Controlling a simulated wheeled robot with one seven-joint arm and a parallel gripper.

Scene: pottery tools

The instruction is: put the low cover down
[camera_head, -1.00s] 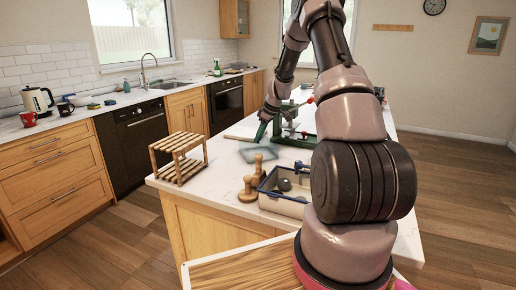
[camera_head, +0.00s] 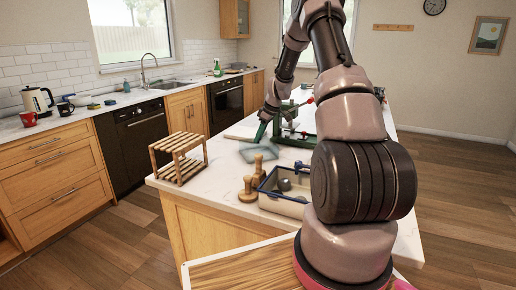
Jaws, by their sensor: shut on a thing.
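The low cover looks to be the flat, pale blue-grey, see-through piece (camera_head: 264,153) over the island top. The grip itself is small and partly unclear. I cannot tell whether the cover touches the worktop or hangs just above it.
A wooden rack (camera_head: 180,158) stands at the island's left corner. Wooden stamps (camera_head: 248,188) and a blue-rimmed tray (camera_head: 283,203) with tools are nearer me. A green metal device (camera_head: 296,136) stands to the right. The white worktop (camera_head: 222,168) is bare between rack and cover.

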